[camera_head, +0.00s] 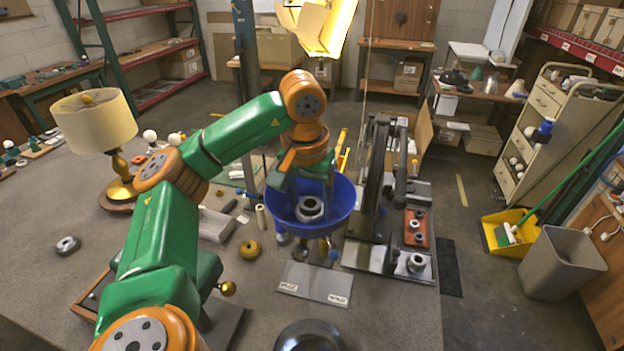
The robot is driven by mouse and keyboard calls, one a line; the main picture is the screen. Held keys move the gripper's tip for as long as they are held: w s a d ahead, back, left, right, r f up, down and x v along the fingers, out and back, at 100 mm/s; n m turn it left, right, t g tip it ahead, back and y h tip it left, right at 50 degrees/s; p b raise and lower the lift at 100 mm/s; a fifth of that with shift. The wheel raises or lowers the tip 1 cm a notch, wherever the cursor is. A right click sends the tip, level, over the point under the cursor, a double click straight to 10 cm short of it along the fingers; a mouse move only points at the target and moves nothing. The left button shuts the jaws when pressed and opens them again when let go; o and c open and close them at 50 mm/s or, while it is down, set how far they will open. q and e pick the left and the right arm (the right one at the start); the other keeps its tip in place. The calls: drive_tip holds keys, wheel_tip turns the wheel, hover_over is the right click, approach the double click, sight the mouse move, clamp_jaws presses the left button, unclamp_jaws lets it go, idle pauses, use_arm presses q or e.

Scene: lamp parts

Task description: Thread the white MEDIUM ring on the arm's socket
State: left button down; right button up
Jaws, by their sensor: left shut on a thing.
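A blue bowl-shaped shade (338,212) faces upward near the middle of the view, above the table. A pale grey-white ring (310,209) with a dark hole sits low inside it; I take it for the white medium ring. My left gripper (305,192) reaches down into the shade from above and appears shut on this ring. The arm's socket is hidden in the shade, so I cannot tell whether the ring is around it or above it. My right gripper is not in view.
A lit yellow lamp (326,27) stands behind. A cream-shaded brass lamp (95,122) is at left. A grey ring (67,246) and a yellow ring (250,249) lie on the table. A labelled grey plate (315,284) lies in front; a black press-like fixture (376,190) stands right.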

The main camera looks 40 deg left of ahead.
use_arm(q)
unclamp_jaws()
drive_tip(key=shift+d+m, duration=0.1)
drive_tip(key=shift+m, duration=0.4)
drive_tip(key=shift+s, duration=0.1)
drive_tip(key=shift+r, duration=0.3)
wheel_tip(320, 180, up, 6)
drive_tip(key=shift+s+r, duration=0.25)
drive_tip(key=shift+s, duration=0.15)
drive_tip(key=shift+f, duration=0.1)
